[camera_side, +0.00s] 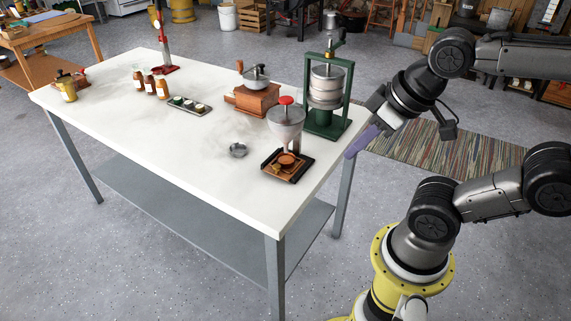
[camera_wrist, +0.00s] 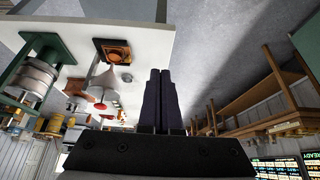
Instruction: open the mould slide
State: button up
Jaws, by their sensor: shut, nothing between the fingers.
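I cannot tell for sure which part is the mould slide. A clear cone-shaped vessel with a red cap (camera_side: 287,119) stands near the table's right end. Just in front of it is a dark tray (camera_side: 269,167) with an orange-brown round piece (camera_side: 287,160). In the wrist view the vessel (camera_wrist: 104,82) and the tray (camera_wrist: 99,44) lie left of my fingers. A green press frame (camera_side: 348,88) holding a metal cylinder (camera_side: 326,84) stands behind. My gripper (camera_side: 351,154) is shut and empty, with purple fingers, beside the table's right edge, apart from these things. Its fingertips (camera_wrist: 160,71) also show in the wrist view.
A wooden grinder (camera_side: 252,100), a small metal dish (camera_side: 238,150), brown bottles (camera_side: 150,84) and a tray of small cups (camera_side: 189,105) share the white table (camera_side: 150,145). The table's front part is clear. A striped rug (camera_side: 440,157) lies on the floor.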

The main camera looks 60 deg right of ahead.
jog(key=o, duration=0.5)
jog(key=shift+n, duration=0.3)
jog(key=shift+c, duration=0.2)
jog(key=shift+o, duration=1.3)
jog(key=shift+d+r+n, duration=0.15)
jog(key=shift+n, duration=0.25)
jog(key=shift+o, duration=1.1)
jog(key=w+d+r+n+h, duration=0.1)
jog(key=w+d+r+n, duration=0.1)
jog(key=w+r+n, duration=0.2)
jog(key=shift+w+r+n+g, duration=0.3)
jog(key=shift+w+n+g, duration=0.1)
jog(key=shift+w, duration=0.15)
jog(key=n+g+h, duration=0.3)
jog(key=n+g, duration=0.4)
send_over(276, 166)
jog(key=w+a, duration=0.2)
jog(key=a, duration=0.3)
notch_tip(276, 166, down, 16)
jog(key=x, duration=1.2)
jog(key=shift+w+f, duration=0.15)
jog(key=shift+f, duration=0.25)
grip_shut()
